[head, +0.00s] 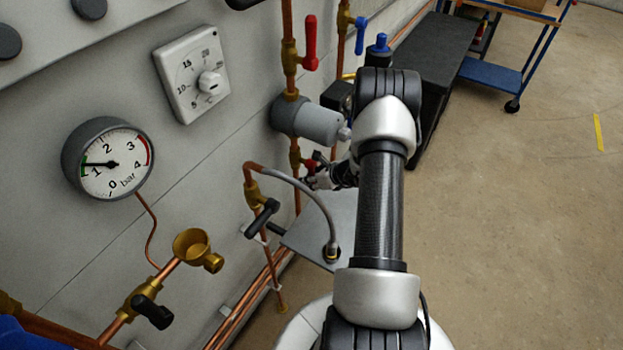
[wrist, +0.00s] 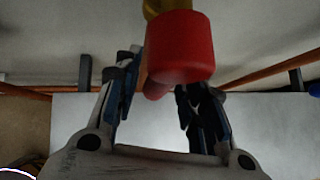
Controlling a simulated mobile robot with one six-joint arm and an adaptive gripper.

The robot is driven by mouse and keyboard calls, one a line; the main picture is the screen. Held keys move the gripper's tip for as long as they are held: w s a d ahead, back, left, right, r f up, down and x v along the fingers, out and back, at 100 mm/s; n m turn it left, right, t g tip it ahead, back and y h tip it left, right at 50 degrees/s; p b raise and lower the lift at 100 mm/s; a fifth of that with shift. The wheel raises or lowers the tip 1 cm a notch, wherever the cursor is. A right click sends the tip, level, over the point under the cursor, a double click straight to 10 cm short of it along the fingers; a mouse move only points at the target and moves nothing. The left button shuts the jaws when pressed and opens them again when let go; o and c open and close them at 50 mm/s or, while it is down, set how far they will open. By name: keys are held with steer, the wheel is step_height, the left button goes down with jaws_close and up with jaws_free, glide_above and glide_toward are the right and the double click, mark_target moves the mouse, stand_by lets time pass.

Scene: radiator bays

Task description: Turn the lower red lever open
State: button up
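The lower red lever (head: 311,164) is a small red handle on the copper pipe, below a grey cylinder, and is partly hidden by my arm in the head view. In the wrist view the red lever (wrist: 180,48) is large and close, with its brass valve (wrist: 160,7) behind it at the top. Its narrower part reaches down between my fingers. My gripper (wrist: 160,88) is open, with one finger on each side of the lever. I cannot tell whether either finger touches it. In the head view my gripper (head: 322,179) is at the lever, small and partly hidden.
A grey shelf (head: 312,232) with a hose sits below. A black-handled valve (head: 262,217) is to the left. Open floor lies right.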

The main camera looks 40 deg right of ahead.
steer(key=s+r, duration=0.1)
steer(key=s, duration=0.6)
steer(key=s+d+r, duration=0.1)
steer(key=s+r, duration=0.1)
steer(key=s, duration=0.6)
steer(key=shift+s+r, duration=0.25)
steer(key=shift+s, duration=0.05)
